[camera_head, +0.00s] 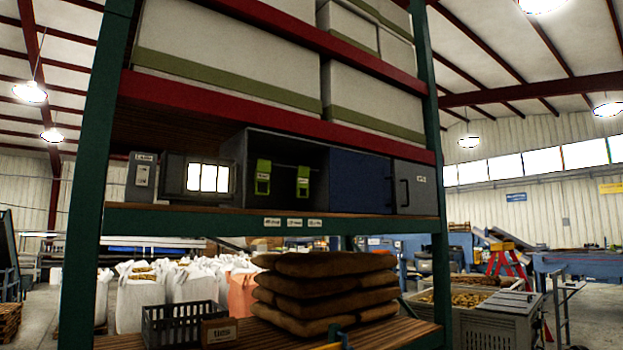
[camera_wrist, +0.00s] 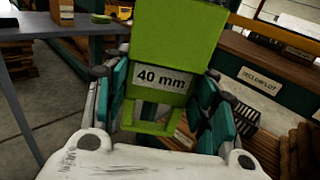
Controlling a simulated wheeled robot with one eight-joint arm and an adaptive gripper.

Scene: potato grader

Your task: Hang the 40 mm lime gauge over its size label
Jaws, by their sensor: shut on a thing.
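The lime gauge (camera_wrist: 178,35) marked "40 mm" fills the upper middle of the wrist view. My gripper (camera_wrist: 160,105) is shut on it, with teal finger pads on both sides of its lower part. An open window in the gauge shows below its label. In the head view, two lime gauges, one at left (camera_head: 262,180) and one at right (camera_head: 303,182), hang from a rail in the open grey cabinet (camera_head: 238,150). Small white labels (camera_head: 297,222) sit on the shelf edge below; their print is too small to read. I cannot make out my gripper in the head view.
A blue door panel (camera_head: 358,178) and a grey door with a handle (camera_head: 415,187) stand right of the open bay. A lit box (camera_head: 207,178) stands left. Below are stacked brown sacks (camera_head: 325,290), a dark crate (camera_head: 172,326) and a green upright (camera_head: 437,150).

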